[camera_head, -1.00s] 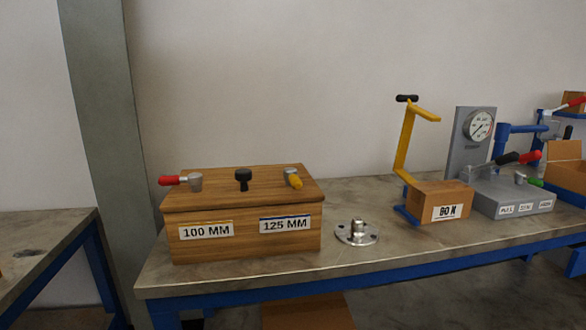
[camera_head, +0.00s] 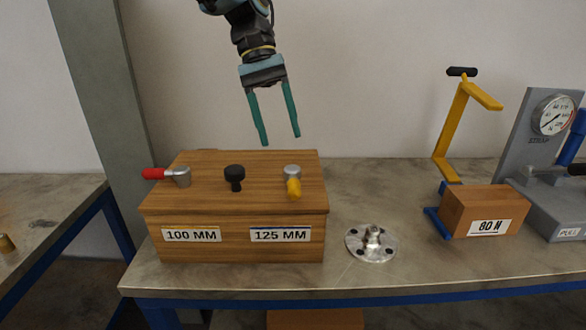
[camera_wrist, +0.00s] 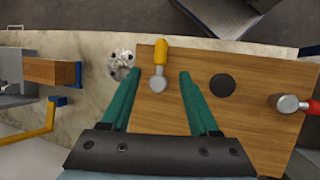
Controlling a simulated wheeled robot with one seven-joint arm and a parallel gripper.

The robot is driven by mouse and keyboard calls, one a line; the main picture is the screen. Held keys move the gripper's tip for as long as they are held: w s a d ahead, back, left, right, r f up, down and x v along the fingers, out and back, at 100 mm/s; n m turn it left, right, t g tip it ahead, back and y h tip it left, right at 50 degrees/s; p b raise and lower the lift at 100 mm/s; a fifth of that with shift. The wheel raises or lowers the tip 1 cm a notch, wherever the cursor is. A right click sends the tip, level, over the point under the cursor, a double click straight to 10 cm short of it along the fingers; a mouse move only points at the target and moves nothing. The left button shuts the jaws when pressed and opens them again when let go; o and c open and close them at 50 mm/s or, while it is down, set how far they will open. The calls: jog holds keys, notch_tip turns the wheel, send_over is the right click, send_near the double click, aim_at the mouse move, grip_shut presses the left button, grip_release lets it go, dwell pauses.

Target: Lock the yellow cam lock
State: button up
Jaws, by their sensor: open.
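The yellow cam lock (camera_head: 293,186) sits on the right part of the wooden box's top, with a grey metal hub and a yellow handle pointing toward the box's front edge. It also shows in the wrist view (camera_wrist: 160,62), between my fingers' lines and beyond their tips. My gripper (camera_head: 281,141) is open and empty, above the back of the wooden box (camera_head: 235,224), with its green fingers pointing down. The fingertips appear clear of the lid and of the lock. In the wrist view my gripper (camera_wrist: 157,80) straddles the lock's hub in the picture.
A red-handled cam lock (camera_head: 170,176) and a black knob (camera_head: 234,178) share the box top. A metal flange (camera_head: 371,243) lies right of the box. Farther right stand a yellow lever (camera_head: 452,120), a wooden block (camera_head: 484,211) and a gauge stand (camera_head: 540,150).

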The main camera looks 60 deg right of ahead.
aim_at(292, 182)
jog(key=p+x, duration=0.2)
jog(key=x, duration=0.7)
jog(key=shift+s+a+f, duration=0.1)
jog(key=shift+f, duration=0.25)
grip_shut()
dwell(0.9)
